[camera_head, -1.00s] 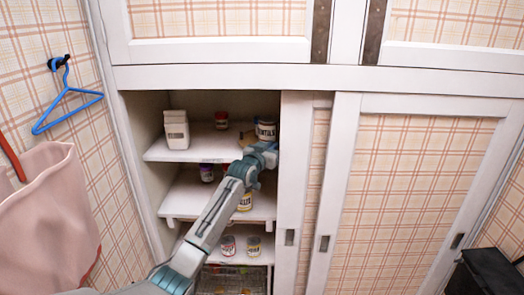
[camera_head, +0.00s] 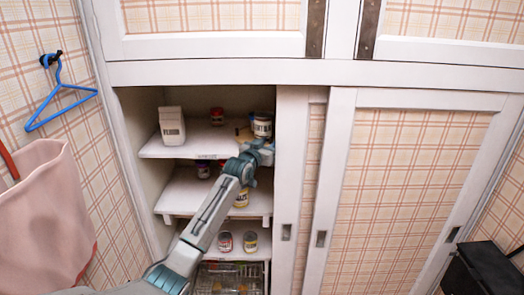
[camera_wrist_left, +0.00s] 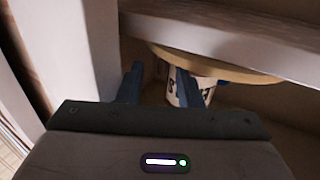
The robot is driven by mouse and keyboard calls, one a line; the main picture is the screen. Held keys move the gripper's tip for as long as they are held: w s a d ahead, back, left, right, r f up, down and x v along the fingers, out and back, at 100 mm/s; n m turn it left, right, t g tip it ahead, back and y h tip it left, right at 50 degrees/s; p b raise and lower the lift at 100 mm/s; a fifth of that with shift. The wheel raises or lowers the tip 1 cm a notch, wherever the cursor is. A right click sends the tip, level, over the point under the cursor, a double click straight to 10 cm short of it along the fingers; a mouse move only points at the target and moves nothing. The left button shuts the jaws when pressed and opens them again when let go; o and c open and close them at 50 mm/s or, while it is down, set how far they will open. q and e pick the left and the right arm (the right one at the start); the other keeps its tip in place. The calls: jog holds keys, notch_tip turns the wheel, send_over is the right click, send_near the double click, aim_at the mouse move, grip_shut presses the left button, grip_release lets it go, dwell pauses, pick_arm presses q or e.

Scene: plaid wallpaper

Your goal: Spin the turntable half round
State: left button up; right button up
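The turntable (camera_head: 243,133) is a round tan wooden disc on the top open shelf, mostly hidden behind my left arm. In the left wrist view its rim (camera_wrist_left: 225,70) shows beyond the fingers, with the picture turned over. A white labelled jar (camera_head: 263,125) stands on it; it also shows in the left wrist view (camera_wrist_left: 176,92), partly behind one finger. My left gripper (camera_head: 266,150) is at the front right of the turntable, close to the shelf edge. Its two fingers (camera_wrist_left: 158,84) are apart with nothing clearly held between them. My right gripper is not in view.
A white carton (camera_head: 172,126) and a small red-lidded jar (camera_head: 217,117) stand left on the top shelf. Lower shelves hold several jars and a wire basket (camera_head: 230,279). The sliding door edge (camera_head: 291,190) is close on the gripper's right.

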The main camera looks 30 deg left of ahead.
pick_arm(q)
jog(key=s+b, duration=0.3)
jog(key=s, duration=0.7)
jog(key=shift+d, duration=0.4)
jog(key=shift+s, duration=0.1)
